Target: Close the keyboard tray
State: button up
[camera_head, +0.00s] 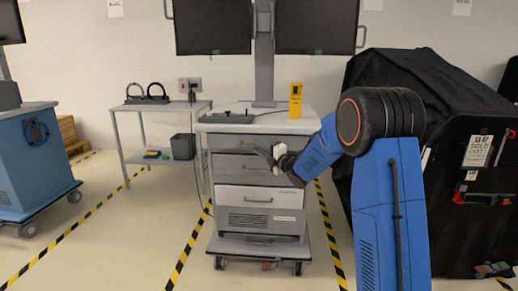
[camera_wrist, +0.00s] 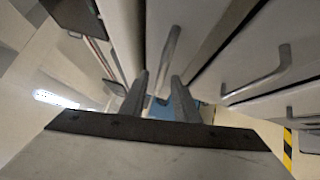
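The grey cart (camera_head: 225,160) stands in the middle of the head view, with drawer-like fronts stacked under its top. I cannot tell for certain which front is the keyboard tray; the uppermost front (camera_head: 228,142) may be it. My gripper (camera_head: 271,159) is in front of the right half of the upper fronts and partly hides them. In the wrist view my gripper (camera_wrist: 160,76) is open, its two dark fingers apart. A bar handle (camera_wrist: 171,50) on a pale front lies between or just beyond the fingertips; contact cannot be told.
More handles show beside it in the wrist view, one of them on a lower front (camera_wrist: 262,76). A dark keypad-like device (camera_head: 228,117) and a yellow box (camera_head: 295,100) are on the cart top. A black covered cart (camera_head: 430,110) stands right, a side table (camera_head: 150,108) left.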

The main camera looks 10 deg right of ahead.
jog(key=shift+c, duration=0.7)
grip_shut()
jog(key=shift+w, duration=0.1)
jog(key=shift+w+d, duration=0.35)
jog(key=shift+w, duration=0.55)
jog(key=shift+w+d, duration=0.3)
jog(key=shift+w, duration=0.55)
jog(key=shift+o, duration=0.7)
grip_release()
jog(key=shift+w, duration=0.1)
jog(key=v, duration=1.7)
jog(key=shift+s, duration=0.2)
